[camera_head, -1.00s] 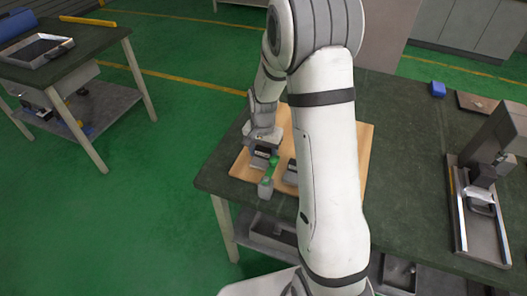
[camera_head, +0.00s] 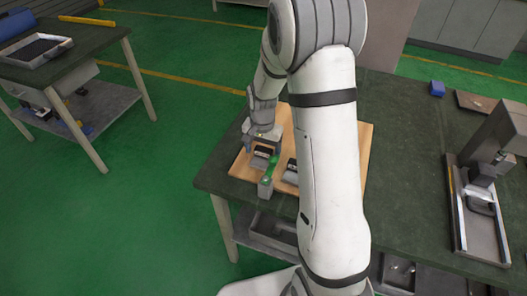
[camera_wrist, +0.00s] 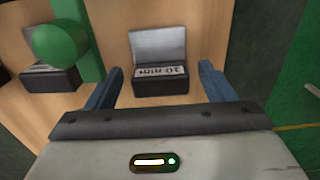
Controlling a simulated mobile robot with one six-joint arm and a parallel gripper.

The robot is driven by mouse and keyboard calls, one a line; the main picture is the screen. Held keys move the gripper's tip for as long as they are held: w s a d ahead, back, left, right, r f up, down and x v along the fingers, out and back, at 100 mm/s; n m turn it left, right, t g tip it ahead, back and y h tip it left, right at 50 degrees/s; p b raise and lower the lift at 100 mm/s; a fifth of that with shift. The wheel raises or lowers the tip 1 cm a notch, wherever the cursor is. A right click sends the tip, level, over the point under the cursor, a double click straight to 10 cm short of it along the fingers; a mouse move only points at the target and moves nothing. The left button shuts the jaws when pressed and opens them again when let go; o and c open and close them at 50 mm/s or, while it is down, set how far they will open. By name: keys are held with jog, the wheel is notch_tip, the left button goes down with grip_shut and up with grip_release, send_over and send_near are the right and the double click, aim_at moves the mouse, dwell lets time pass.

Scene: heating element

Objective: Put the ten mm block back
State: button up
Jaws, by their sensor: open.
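The ten mm block is a pale metal piece (camera_wrist: 158,46). In the wrist view it sits in a black holder (camera_wrist: 160,87) labelled "10 mm", on a wooden board (camera_wrist: 205,30). My gripper (camera_wrist: 161,68) is open, with one blue-grey finger on each side of the holder and a gap on both sides. In the head view my gripper (camera_head: 263,138) is above the left part of the board (camera_head: 364,150), just behind the black holder (camera_head: 263,155). The fingertips' height above the board is hard to tell.
A green post with a round green knob (camera_wrist: 62,45) stands close to the left finger. Another black holder (camera_wrist: 48,79) is left of it. In the head view a metal fixture (camera_head: 480,205) stands at the right of the dark table (camera_head: 410,150), with clear tabletop between.

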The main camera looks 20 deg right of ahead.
aim_at(263, 151)
notch_tip(263, 151, up, 10)
jog(key=s+r+n+t, duration=0.1)
jog(key=s+r+n, duration=0.2)
jog(key=s, duration=0.8)
jog(key=s+r+n+t, duration=0.1)
jog(key=s+r+n, duration=0.3)
jog(key=s, duration=0.7)
jog(key=shift+a+r+t, duration=0.15)
jog(key=shift+r+t, duration=0.15)
jog(key=shift+r, duration=0.6)
jog(key=shift+c, duration=0.6)
